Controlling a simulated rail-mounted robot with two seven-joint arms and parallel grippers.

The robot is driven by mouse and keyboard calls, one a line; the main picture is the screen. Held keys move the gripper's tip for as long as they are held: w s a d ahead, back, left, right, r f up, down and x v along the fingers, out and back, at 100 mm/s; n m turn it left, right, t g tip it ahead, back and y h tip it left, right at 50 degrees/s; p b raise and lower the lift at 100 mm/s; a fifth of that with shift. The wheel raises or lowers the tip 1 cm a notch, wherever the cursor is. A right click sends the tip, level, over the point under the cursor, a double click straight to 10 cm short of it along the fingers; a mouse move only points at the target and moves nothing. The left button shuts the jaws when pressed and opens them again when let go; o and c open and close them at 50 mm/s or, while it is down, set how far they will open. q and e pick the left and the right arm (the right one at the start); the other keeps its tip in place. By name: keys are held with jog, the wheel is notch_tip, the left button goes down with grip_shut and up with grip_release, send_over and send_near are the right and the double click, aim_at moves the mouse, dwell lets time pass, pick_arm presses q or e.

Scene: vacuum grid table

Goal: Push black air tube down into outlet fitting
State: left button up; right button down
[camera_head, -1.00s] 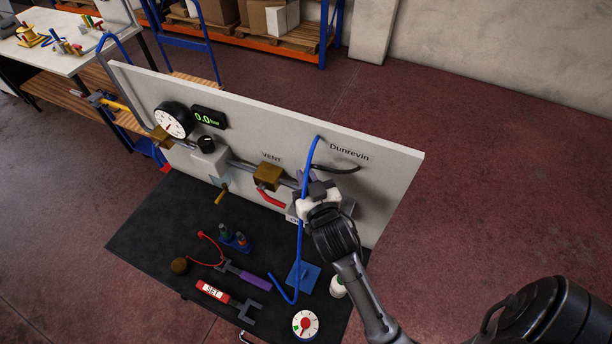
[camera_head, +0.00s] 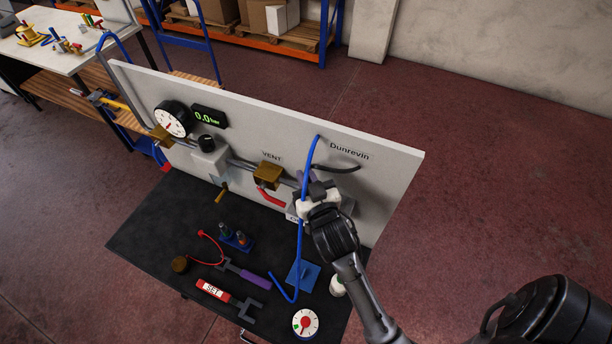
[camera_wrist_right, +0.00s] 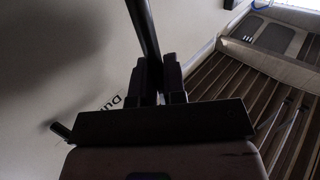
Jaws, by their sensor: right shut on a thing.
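The black air tube (camera_head: 342,168) shows in the head view as a short dark curve in front of the panel, under the word "Dunrevin". My right gripper (camera_head: 318,188) is at the lower right of the panel, above a grey block (camera_head: 347,207). In the right wrist view, the fingers of that gripper (camera_wrist_right: 158,80) are shut on the black tube (camera_wrist_right: 143,30), which rises from between them. The outlet fitting cannot be made out behind the gripper, so I cannot tell whether the tube touches it. My left gripper is not in view.
A blue tube (camera_head: 301,235) hangs down past my right gripper. A red handle (camera_head: 270,197) is close on its left, by the VENT block (camera_head: 268,174). The dark table (camera_head: 150,220) holds a SET tool (camera_head: 213,290), a purple-handled tool (camera_head: 256,280) and a dial (camera_head: 305,323).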

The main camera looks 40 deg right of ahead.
jog(key=shift+f+b, duration=0.4)
jog(key=shift+f, duration=0.35)
dwell(0.5)
dwell(0.7)
dwell(0.5)
jog(key=shift+p, duration=0.45)
jog(key=shift+f, duration=0.15)
jog(key=shift+f+b, duration=0.35)
jog(key=shift+f, duration=0.1)
dwell(0.4)
